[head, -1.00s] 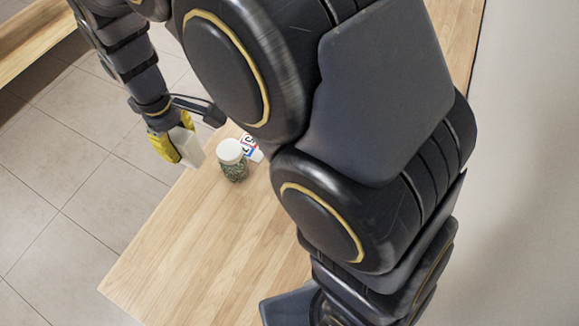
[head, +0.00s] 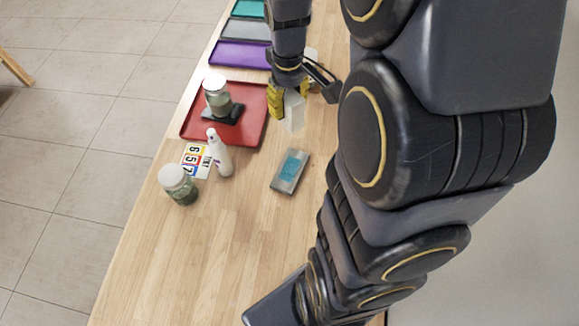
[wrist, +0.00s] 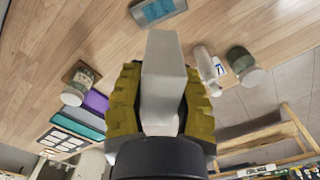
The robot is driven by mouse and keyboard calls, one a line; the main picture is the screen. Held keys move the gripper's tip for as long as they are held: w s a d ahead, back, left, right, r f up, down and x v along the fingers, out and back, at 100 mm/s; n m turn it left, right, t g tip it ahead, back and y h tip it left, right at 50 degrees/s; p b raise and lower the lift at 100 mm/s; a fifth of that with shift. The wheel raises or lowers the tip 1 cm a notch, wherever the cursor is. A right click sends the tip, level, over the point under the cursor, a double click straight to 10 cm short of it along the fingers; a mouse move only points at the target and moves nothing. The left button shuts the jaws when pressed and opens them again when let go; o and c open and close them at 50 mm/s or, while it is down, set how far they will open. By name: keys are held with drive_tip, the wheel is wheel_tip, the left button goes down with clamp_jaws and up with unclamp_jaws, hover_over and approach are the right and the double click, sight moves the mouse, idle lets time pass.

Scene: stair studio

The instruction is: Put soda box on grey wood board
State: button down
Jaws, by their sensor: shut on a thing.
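My gripper (head: 288,98), with yellow pads, is shut on a plain whitish box (head: 294,113), which I take for the soda box. The wrist view shows the box (wrist: 162,75) between both finger pads (wrist: 160,108), its free end sticking out past them. A grey board (head: 289,171) with a blue-teal patch lies on the table below the held box in the head view. I take it for the grey wood board. It also shows at the top of the wrist view (wrist: 158,10). The box appears apart from it.
A red tray (head: 190,128) holds a jar (head: 217,97) on a dark board. A white spray bottle (head: 219,153), a number card (head: 195,160) and a lidded jar (head: 178,184) stand left of the grey board. Purple (head: 240,54), grey and teal trays lie behind. The front table is clear.

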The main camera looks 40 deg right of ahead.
hover_over(290, 169)
wheel_tip(290, 169, down, 19)
drive_tip(key=shift+r, duration=0.1)
idle(0.5)
drive_tip(key=c, duration=0.8)
unclamp_jaws()
drive_tip(key=shift+f, duration=0.2)
drive_tip(key=shift+c, duration=0.2)
drive_tip(key=shift+r, duration=0.1)
wheel_tip(290, 169, up, 12)
drive_tip(key=s+a+r+g, duration=0.1)
drive_tip(key=s+a+r, duration=1.2)
drive_tip(key=s, duration=0.3)
drive_tip(key=shift+s+r+g, duration=0.3)
drive_tip(key=shift+s+r, duration=0.05)
drive_tip(key=shift+r, duration=0.05)
